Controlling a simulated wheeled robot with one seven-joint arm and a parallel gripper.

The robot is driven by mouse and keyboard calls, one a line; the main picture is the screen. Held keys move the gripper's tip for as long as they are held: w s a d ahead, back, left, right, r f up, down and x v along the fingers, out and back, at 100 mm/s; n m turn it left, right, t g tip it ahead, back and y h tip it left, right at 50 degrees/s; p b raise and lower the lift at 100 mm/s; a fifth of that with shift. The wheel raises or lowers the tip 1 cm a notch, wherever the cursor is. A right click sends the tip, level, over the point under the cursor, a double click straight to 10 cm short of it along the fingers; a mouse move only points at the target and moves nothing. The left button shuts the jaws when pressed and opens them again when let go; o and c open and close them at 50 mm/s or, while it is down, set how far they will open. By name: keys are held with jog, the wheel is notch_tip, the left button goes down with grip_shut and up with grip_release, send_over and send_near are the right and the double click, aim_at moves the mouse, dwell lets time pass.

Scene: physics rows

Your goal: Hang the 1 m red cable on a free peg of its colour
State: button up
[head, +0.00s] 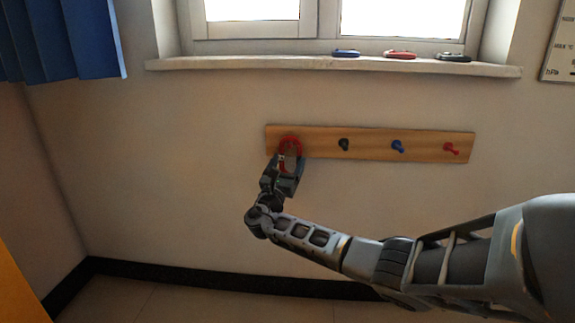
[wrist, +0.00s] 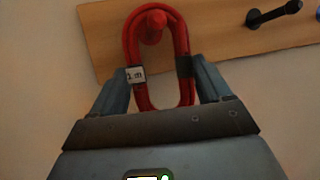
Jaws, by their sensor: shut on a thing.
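The red cable is a coiled loop with a white "1 m" tag and a dark band. It shows in the head view (head: 291,141) at the left end of the wooden peg board, and in the wrist view (wrist: 181,40). My gripper (head: 289,163) is shut on the cable's lower part, one finger on each side in the wrist view (wrist: 163,80). A red peg (wrist: 152,27) shows inside the top of the loop; I cannot tell how far the loop is over it. Another red peg (head: 451,148), at the board's right end, is bare.
The wooden board (head: 425,151) also carries a bare black peg (head: 344,144) and a bare blue peg (head: 398,146). On the window sill (head: 250,63) above lie a blue coil (head: 346,53), a red coil (head: 400,54) and a dark coil (head: 453,57).

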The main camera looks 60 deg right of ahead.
jog(key=o, duration=1)
jog(key=shift+p+v, duration=1.15)
jog(key=shift+v, duration=2.75)
